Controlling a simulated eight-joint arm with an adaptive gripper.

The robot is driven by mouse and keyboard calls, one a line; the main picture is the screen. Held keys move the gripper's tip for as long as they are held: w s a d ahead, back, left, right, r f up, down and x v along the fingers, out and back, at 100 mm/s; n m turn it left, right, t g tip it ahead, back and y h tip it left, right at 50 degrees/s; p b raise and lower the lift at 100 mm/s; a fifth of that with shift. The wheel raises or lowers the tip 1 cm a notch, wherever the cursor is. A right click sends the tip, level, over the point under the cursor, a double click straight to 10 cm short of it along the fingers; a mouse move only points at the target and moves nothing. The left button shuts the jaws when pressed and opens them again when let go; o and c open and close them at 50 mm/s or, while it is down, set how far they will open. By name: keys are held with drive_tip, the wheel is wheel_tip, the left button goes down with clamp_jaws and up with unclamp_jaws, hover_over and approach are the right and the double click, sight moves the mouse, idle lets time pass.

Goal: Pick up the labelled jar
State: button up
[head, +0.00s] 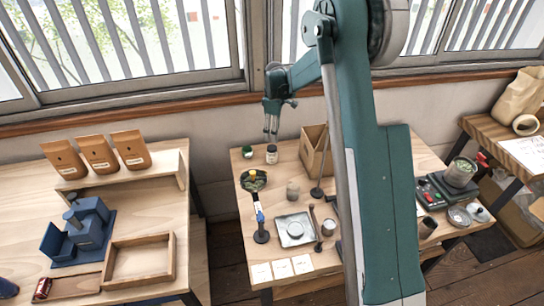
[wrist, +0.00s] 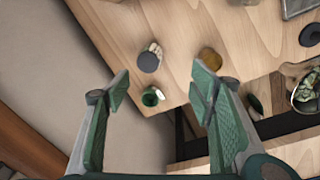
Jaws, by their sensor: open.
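The labelled jar (head: 271,154) is a small dark-lidded jar with a pale label, standing at the back edge of the middle table. In the wrist view its dark lid and pale side (wrist: 150,60) show from above, just beyond the fingertips. My gripper (head: 271,133) hangs above the jar, pointing down. In the wrist view my gripper (wrist: 160,84) has its fingers wide apart with nothing between them held. A small green-topped container (head: 247,152) stands left of the jar, and in the wrist view the green container (wrist: 152,97) lies between the fingers' lines of sight, below them.
A cork-topped jar (head: 292,190) stands in front; its brownish top (wrist: 209,58) shows near the right finger. The wall and window sill are close behind the table (head: 240,205).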

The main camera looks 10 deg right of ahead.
sight(272, 147)
drive_tip(key=shift+n+g, duration=0.5)
drive_tip(key=shift+n, duration=0.4)
drive_tip(key=w+f, duration=0.1)
drive_tip(key=f, duration=0.3)
drive_tip(key=w+f, duration=0.2)
drive_tip(key=f, duration=0.2)
drive_tip(key=w+f+b, duration=0.1)
drive_tip(key=f, duration=0.3)
drive_tip(key=shift+w+d+f, duration=0.2)
drive_tip(key=shift+w+f, duration=0.15)
drive_tip(key=shift+f, duration=0.05)
drive_tip(key=shift+f, duration=1.3)
drive_tip(key=shift+s+a+f, duration=0.1)
drive_tip(key=shift+f, duration=1.25)
drive_tip(key=shift+a+f, duration=0.1)
drive_tip(key=shift+f, duration=1.2)
drive_tip(key=c, duration=1.1)
